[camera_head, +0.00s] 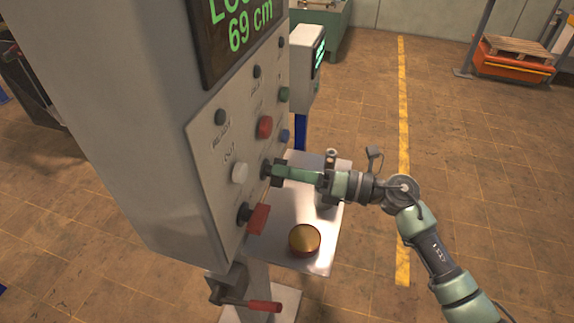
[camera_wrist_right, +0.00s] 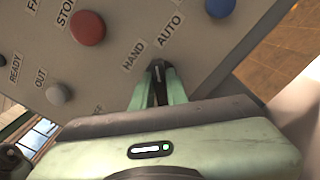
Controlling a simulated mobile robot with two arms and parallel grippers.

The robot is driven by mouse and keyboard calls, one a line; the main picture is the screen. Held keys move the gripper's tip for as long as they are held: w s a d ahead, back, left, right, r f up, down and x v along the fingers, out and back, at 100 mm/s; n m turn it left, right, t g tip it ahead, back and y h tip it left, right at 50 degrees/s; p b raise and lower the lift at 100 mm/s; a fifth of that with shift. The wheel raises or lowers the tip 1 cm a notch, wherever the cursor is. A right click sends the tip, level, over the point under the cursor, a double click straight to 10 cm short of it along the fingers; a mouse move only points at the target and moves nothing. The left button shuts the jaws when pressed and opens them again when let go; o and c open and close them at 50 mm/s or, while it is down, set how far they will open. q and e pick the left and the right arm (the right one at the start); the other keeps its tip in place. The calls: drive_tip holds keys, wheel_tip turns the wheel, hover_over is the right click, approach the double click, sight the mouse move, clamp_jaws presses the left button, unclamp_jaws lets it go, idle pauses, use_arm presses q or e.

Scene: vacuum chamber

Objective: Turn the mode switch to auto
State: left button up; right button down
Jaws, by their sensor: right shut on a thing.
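The mode switch (camera_wrist_right: 157,70) is a small black knob on the grey panel, below the labels HAND and AUTO in the right wrist view. A light mark on it points up toward the labels; I cannot tell exactly which one it lines up with. My right gripper (camera_head: 269,170) reaches the panel from the right, and its fingers (camera_wrist_right: 157,88) are shut on the knob, one on each side. In the head view the gripper mostly hides the switch. My left gripper is not in view.
The panel holds a red button (camera_head: 265,127), a white button (camera_head: 240,172), a blue button (camera_head: 284,136) and a red-handled switch (camera_head: 258,218). A metal shelf (camera_head: 315,262) below carries a gold round piece (camera_head: 305,238). A red-handled lever (camera_head: 262,306) sticks out lower down.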

drive_tip(key=shift+m+p, duration=0.8)
drive_tip(key=shift+m, duration=0.7)
drive_tip(key=shift+f, duration=0.1)
drive_tip(key=c, duration=1.4)
unclamp_jaws()
drive_tip(key=shift+d, duration=0.15)
drive_tip(key=b+v, duration=0.3)
drive_tip(key=v, duration=0.4)
drive_tip(key=shift+d, duration=0.3)
